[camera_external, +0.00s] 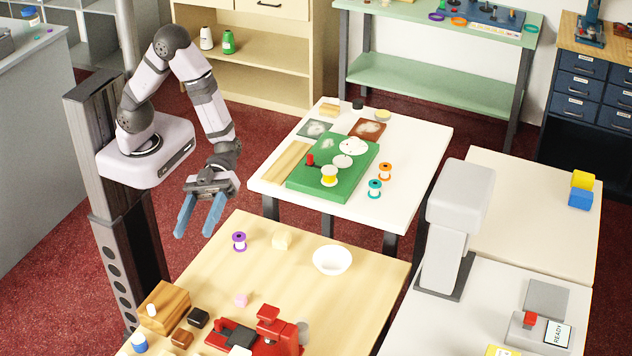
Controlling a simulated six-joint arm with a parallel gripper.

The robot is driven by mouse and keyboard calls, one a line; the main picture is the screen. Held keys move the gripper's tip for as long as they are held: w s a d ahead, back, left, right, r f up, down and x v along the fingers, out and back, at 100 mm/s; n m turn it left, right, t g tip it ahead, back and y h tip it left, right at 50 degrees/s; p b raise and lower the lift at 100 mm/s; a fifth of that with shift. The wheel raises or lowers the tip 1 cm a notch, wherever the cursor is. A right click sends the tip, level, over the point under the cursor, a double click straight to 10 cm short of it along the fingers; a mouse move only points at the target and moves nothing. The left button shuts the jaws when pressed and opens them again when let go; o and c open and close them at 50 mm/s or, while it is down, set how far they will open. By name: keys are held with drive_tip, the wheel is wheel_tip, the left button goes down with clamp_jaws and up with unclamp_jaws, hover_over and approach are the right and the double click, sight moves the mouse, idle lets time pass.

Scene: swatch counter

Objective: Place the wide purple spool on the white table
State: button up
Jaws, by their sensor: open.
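A purple spool (239,241) with a pale middle stands upright on the light wooden table (208,262), near its far left part. The white table (408,160) stands behind it and holds a green board, an orange spool (385,172) and a teal spool (375,188). A yellow-wound spool (329,176) is on the green board. My gripper (199,217) has blue fingers and is open and empty. It hangs to the left of the purple spool in the picture, apart from it.
A red device (268,328) and a wooden block (163,305) are nearer the front. The white table's right side and front corner look clear.

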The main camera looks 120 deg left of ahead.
drive_tip(key=w+a+f+n+t+y, duration=0.1)
drive_tip(key=w+a+n+t+y, duration=0.15)
drive_tip(key=w, duration=0.35)
drive_tip(key=w+a+f+n+t+y, duration=0.1)
drive_tip(key=w+a+n+t+y, duration=0.1)
drive_tip(key=w+n+t+y, duration=0.3)
drive_tip(key=w+a+f+n+g+y, duration=0.1)
drive_tip(key=w+a+f+n+y, duration=0.15)
drive_tip(key=a, duration=0.25)
drive_tip(key=w+a+f+n+g+y, duration=0.1)
drive_tip(key=a+f+n+y, duration=0.15)
drive_tip(key=a, duration=0.25)
drive_tip(key=n+g+y, duration=0.3)
drive_tip(key=n+g, duration=0.3)
drive_tip(key=g, duration=0.3)
hover_over(239, 236)
drive_tip(key=w, duration=0.1)
wheel_tip(239, 236, down, 9)
drive_tip(key=shift+d+r, duration=0.1)
drive_tip(key=shift+r, duration=0.05)
drive_tip(key=shift+s, duration=0.45)
drive_tip(key=shift+f+p, duration=0.55)
drive_tip(key=shift+f, duration=0.55)
drive_tip(key=shift+f, duration=0.1)
